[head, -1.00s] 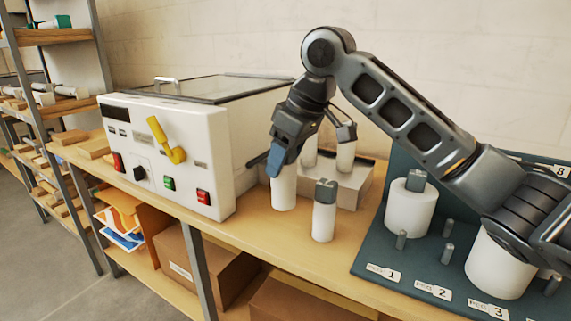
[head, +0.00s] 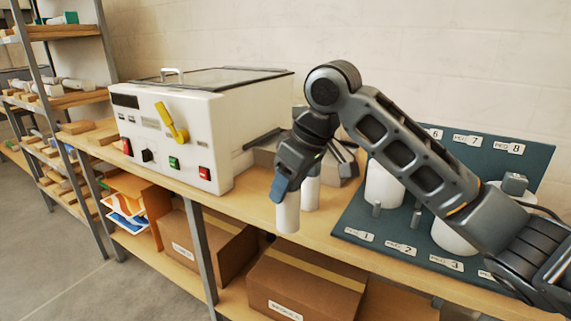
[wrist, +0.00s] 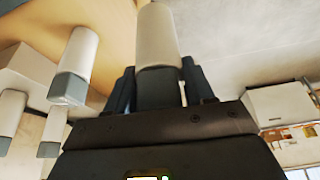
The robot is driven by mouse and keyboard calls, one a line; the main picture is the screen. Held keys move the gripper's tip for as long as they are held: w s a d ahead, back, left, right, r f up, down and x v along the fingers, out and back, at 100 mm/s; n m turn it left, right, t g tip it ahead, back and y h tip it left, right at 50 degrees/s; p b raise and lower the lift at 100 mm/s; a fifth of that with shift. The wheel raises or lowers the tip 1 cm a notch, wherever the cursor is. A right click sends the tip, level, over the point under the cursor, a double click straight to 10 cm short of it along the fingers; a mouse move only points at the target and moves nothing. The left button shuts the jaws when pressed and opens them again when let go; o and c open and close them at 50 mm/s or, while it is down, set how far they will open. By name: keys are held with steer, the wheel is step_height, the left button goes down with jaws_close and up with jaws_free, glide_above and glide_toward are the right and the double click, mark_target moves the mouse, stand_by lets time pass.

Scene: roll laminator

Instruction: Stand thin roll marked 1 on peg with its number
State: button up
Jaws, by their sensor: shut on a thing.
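My gripper (head: 282,190) is shut on a thin white roll (head: 288,216) by its grey top end. The roll hangs about upright, seen over the table's front edge; it also shows in the wrist view (wrist: 157,35). I see no number on it. The teal peg board (head: 345,222) lies to the right, partly behind my arm. Its front label 1 (head: 359,235) has a short bare grey peg (head: 376,209) just behind it. Another bare peg (head: 416,216) is near label 2 (head: 401,249).
Another thin roll (head: 311,194) stands just behind the held one. More thin rolls (wrist: 75,55) show at left in the wrist view. Thick white rolls (head: 383,184) stand on the board. The laminator (head: 190,140) is left, and cardboard boxes (head: 305,285) are below.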

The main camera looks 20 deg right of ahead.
steer(key=s+f+m+h, duration=0.1)
steer(key=s+f+m, duration=0.2)
steer(key=f, duration=1.4)
steer(key=s+f+m+h, duration=0.1)
steer(key=s+f+m, duration=0.2)
steer(key=s+f, duration=0.8)
step_height(320, 180, down, 6)
steer(key=shift+s+r+t, duration=0.15)
steer(key=shift+t, duration=0.15)
steer(key=shift+a, duration=0.1)
